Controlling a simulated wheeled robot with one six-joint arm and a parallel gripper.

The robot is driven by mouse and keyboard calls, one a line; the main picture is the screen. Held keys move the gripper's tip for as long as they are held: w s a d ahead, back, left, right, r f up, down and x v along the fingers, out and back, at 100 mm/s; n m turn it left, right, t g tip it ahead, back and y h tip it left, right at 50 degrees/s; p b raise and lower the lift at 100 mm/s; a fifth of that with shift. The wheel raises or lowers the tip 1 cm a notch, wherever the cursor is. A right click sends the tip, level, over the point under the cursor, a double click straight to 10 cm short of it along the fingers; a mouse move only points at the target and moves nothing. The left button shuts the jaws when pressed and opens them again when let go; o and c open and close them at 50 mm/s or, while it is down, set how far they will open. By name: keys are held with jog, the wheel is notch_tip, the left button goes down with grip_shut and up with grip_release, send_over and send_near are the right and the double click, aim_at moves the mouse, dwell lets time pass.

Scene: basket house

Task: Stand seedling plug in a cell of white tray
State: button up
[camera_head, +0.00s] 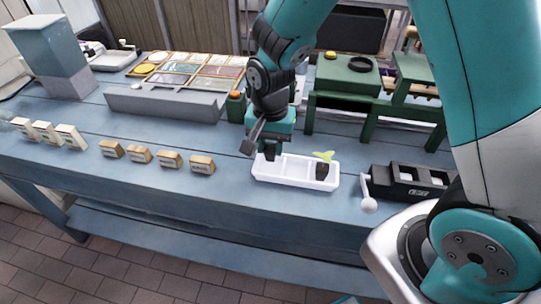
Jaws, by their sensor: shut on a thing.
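The white tray (296,181) lies on the blue bench in front of me, a shallow box with a row of cells. One seedling plug (322,170), a dark block with green-yellow leaves, stands in the cell at the tray's right end. My gripper (265,152) points down over the tray's left end. It is shut on a dark thing that looks like another seedling plug, mostly hidden by the gripper. I cannot tell whether this touches the cell floor.
A black device with a white-knobbed lever (408,183) stands close right of the tray. Several small tan blocks (156,157) line the bench's front left. A grey trough (166,104) and green stands (345,85) are behind. Bare bench lies left of the tray.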

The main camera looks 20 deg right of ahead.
aim_at(270, 156)
jog(key=shift+f, duration=1.9)
jog(key=shift+f, duration=0.2)
jog(key=o, duration=0.9)
jog(key=shift+r, duration=0.2)
notch_tip(270, 156, up, 11)
jog(key=shift+r, duration=0.15)
jog(key=shift+s+r, duration=0.1)
jog(key=shift+r, duration=0.25)
jog(key=s+a+r+n+y, duration=0.1)
jog(key=s+r+n, duration=0.2)
jog(key=s, duration=0.3)
jog(key=s+a+r+n+y, duration=0.1)
jog(key=s+a+r+n, duration=0.1)
jog(key=s+n, duration=0.4)
jog(key=s+a+r+n+y, duration=0.1)
jog(key=s+r+n+y, duration=0.1)
jog(key=s+r+n, duration=0.3)
jog(key=shift+s+a, duration=0.3)
jog(key=shift+s, duration=0.4)
